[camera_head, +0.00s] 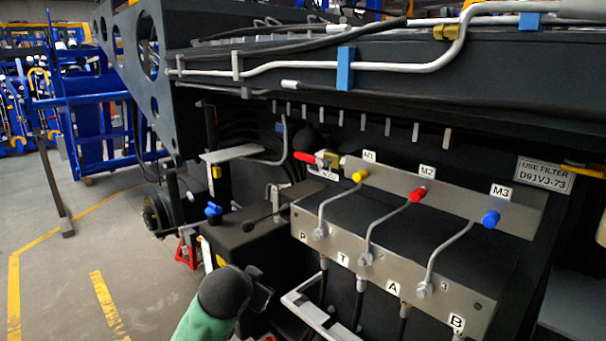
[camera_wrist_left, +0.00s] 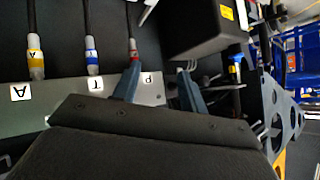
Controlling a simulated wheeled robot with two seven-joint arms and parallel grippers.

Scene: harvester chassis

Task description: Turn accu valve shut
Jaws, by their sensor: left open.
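A red lever handle (camera_head: 304,157) on a brass-yellow valve body (camera_head: 327,160) sits at the left end of the manifold block (camera_head: 400,247), probably the accu valve. The lever points left, roughly level. A small label beneath it is too small to read for certain. My left gripper (camera_head: 262,297) is low in the head view, below and left of the lever and apart from it. In the left wrist view its two fingers (camera_wrist_left: 158,82) are spread with nothing held between them, near the P port label. The red lever cannot be made out there. My right gripper is not in view.
Yellow, red and blue caps with bent grey pipes stand on the manifold, and hoses hang below it. A chassis beam (camera_head: 390,75) overhangs above. The floor at left is open.

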